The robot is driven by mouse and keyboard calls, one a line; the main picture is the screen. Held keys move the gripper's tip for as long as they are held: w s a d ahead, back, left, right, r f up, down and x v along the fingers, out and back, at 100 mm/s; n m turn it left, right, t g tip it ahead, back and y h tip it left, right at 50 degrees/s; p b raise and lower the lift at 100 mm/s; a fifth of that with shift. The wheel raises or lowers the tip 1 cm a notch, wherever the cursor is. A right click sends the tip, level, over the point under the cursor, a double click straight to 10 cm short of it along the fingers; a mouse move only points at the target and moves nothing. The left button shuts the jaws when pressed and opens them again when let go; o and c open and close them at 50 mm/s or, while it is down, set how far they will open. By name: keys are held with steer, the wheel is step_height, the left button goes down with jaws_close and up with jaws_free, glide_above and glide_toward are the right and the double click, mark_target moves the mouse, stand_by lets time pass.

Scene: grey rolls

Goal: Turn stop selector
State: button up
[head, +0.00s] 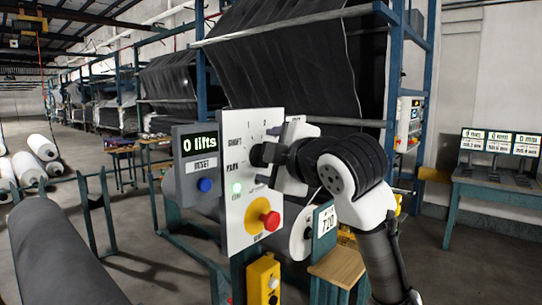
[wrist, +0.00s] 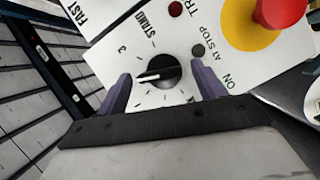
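The stop selector is a black round knob (wrist: 164,71) with a white pointer line, on a white panel (head: 236,212). In the wrist view the pointer points left, below the printed "3". My gripper (wrist: 163,88) is open, with one purple finger on each side of the knob and gaps visible between. In the head view my gripper (head: 272,157) is close in front of the panel, where a dark round part (head: 257,155) shows by "PARK". I cannot tell whether the fingers touch the panel.
A red stop button (head: 270,220) on a yellow disc sits low on the panel, near my gripper. A lit green lamp (head: 237,188) is left of it. A grey counter box (head: 197,165) reading "0 lifts" with a blue button adjoins. A yellow switch box (head: 263,281) hangs below.

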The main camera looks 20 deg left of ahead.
steer(key=b+v, duration=0.4)
steer(key=v, duration=1)
steer(key=shift+b, duration=0.4)
steer(key=shift+a, duration=0.1)
